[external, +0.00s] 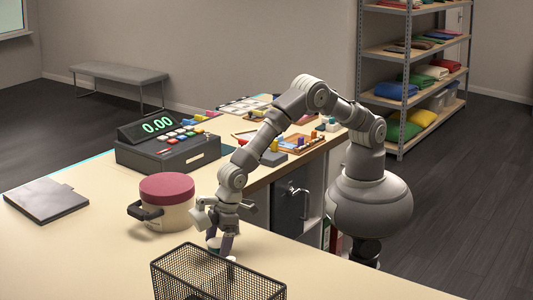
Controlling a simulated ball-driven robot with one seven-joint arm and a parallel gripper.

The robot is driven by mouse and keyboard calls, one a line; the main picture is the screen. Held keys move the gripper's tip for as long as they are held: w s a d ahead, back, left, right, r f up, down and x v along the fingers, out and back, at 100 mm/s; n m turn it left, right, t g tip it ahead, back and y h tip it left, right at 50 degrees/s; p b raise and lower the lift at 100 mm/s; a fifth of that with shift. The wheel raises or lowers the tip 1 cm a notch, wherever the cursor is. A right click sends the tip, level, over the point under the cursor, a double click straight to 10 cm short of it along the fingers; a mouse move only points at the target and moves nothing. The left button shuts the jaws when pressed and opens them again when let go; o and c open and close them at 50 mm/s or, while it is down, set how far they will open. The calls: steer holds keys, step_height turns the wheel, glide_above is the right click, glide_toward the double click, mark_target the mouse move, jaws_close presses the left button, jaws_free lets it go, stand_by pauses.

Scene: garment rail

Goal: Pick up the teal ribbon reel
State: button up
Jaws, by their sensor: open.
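A small reel with teal and white parts (213,243), which looks like the teal ribbon reel, stands on the counter (330,284). It is partly hidden by my gripper and by the black mesh basket in front. My gripper (222,246) points down at the reel, with its fingers open and low by the counter. At this size I cannot tell whether the fingers touch the reel or are on both sides of it.
The black mesh basket (218,278) stands close in front of my gripper. A round tub with a dark red lid (167,188) stands just left of it. A cash register (168,150) and a grey flat plate (46,200) are farther back. The counter at front right is clear.

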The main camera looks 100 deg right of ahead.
steer(key=shift+r, duration=0.15)
steer(key=shift+c, duration=1.1)
steer(key=c, duration=0.8)
steer(key=shift+r, duration=0.15)
